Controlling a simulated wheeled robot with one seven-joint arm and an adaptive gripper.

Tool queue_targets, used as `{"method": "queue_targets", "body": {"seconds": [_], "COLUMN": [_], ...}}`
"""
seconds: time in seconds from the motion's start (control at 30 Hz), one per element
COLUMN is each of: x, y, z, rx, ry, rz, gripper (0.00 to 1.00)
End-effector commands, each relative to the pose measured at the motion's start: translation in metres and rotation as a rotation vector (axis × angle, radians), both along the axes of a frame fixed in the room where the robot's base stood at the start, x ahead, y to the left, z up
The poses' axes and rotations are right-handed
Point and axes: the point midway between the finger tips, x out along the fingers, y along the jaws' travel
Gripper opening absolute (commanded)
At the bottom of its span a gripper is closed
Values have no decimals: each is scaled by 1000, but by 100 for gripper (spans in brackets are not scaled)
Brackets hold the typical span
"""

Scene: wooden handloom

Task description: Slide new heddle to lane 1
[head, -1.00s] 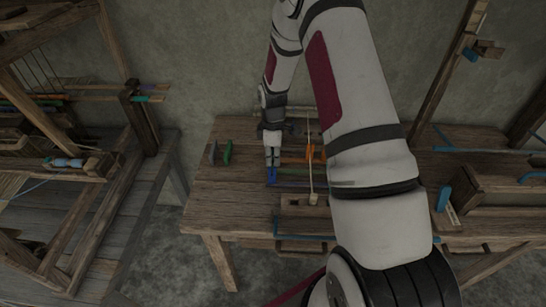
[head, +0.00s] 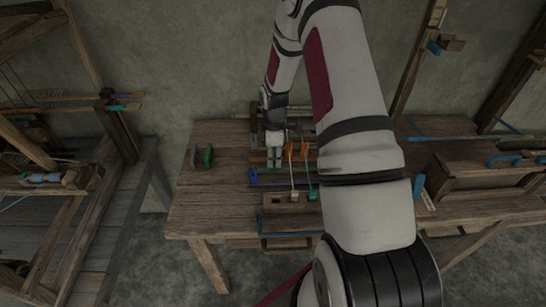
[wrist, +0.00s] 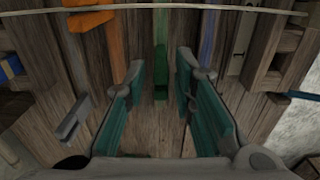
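My gripper (head: 274,162) is over the coloured lane strips on the wooden table. In the wrist view its fingers (wrist: 162,105) are open, with teal inner pads and nothing held between them. A green strip (wrist: 160,62) runs ahead of the gap, with an orange strip (wrist: 115,35) to its left and a blue strip (wrist: 207,40) to its right. A thin pale rod (wrist: 150,8) crosses the top of that view. In the head view the pale rod (head: 292,172) stands right of my gripper, near orange pieces (head: 304,150). I cannot tell which piece is the new heddle.
A green block (head: 208,156) and a grey block (head: 194,156) stand on the table's left part. A blue piece (head: 253,176) lies by the strips' left end. A grey bracket (wrist: 73,122) is beside the left finger. The table's left front (head: 205,205) is clear.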

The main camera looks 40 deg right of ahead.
Motion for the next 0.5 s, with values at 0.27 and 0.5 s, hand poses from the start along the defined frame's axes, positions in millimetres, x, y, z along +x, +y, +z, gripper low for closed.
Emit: {"method": "queue_targets", "body": {"seconds": [0.27, 0.5], "x": [0, 0], "y": [0, 0], "z": [0, 23], "rx": [1, 0], "ry": [1, -2], "rz": [0, -1], "gripper": [30, 30]}}
